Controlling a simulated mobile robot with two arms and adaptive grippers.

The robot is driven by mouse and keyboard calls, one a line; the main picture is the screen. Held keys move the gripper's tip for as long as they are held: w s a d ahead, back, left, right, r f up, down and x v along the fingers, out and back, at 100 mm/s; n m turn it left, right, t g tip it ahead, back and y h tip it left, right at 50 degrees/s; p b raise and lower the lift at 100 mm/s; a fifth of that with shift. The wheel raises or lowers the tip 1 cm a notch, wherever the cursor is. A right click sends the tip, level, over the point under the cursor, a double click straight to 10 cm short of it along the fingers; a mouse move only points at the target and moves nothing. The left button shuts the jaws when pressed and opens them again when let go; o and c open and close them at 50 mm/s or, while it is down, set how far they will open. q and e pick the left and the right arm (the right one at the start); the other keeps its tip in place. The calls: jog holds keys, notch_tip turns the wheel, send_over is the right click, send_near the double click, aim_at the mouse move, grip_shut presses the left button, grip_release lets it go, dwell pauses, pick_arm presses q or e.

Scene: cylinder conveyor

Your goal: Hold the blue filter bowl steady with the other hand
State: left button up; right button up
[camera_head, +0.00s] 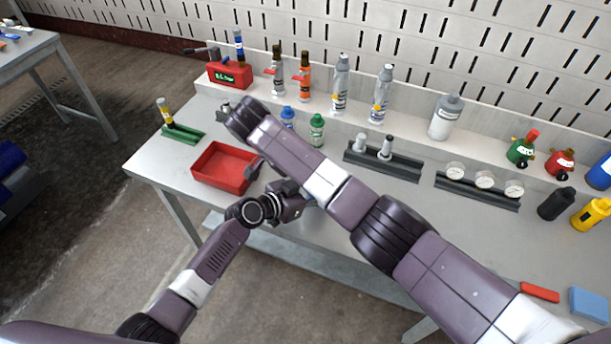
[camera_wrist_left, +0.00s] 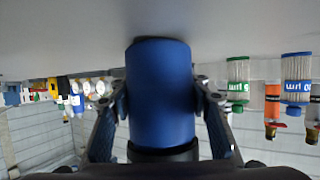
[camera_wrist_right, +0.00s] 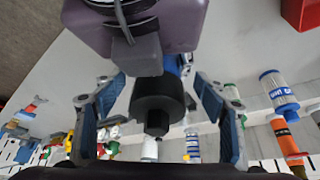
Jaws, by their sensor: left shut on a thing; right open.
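The blue filter bowl (camera_wrist_left: 160,90) is a blue cylinder with a dark band at its near end in the left wrist view. My left gripper (camera_wrist_left: 161,98) is shut on its sides. In the right wrist view a black cap-like part (camera_wrist_right: 157,100) with a narrower nub is in line with the blue bowl (camera_wrist_right: 173,64). My right gripper (camera_wrist_right: 162,92) is open, its fingers on either side of the black part with gaps showing. My right arm covers much of this in the head view.
A red tray (camera_head: 222,184) lies on the bench to the left. Blue-capped (camera_head: 287,117) and green-capped (camera_head: 316,130) filters stand behind my right arm. A dark holder with grey cylinders (camera_head: 383,161) and a gauge rack (camera_head: 478,190) are further right. The bench's front edge is close to both arms.

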jog(key=shift+w+d+r, duration=0.25)
jog(key=shift+w+d, duration=0.2)
jog(key=shift+d, duration=0.25)
jog(key=shift+w+d+r, duration=0.2)
jog(key=shift+w+d, duration=0.25)
jog(key=shift+d, duration=0.2)
jog(key=c, duration=1.3)
jog(key=n+t+y, duration=0.1)
jog(key=n, duration=0.3)
jog(key=shift+n, duration=1)
jog(key=shift+n+y, duration=0.5)
jog(key=shift+n, duration=0.4)
jog(key=n+y, duration=0.1)
jog(key=n, duration=0.3)
jog(key=shift+s, duration=0.1)
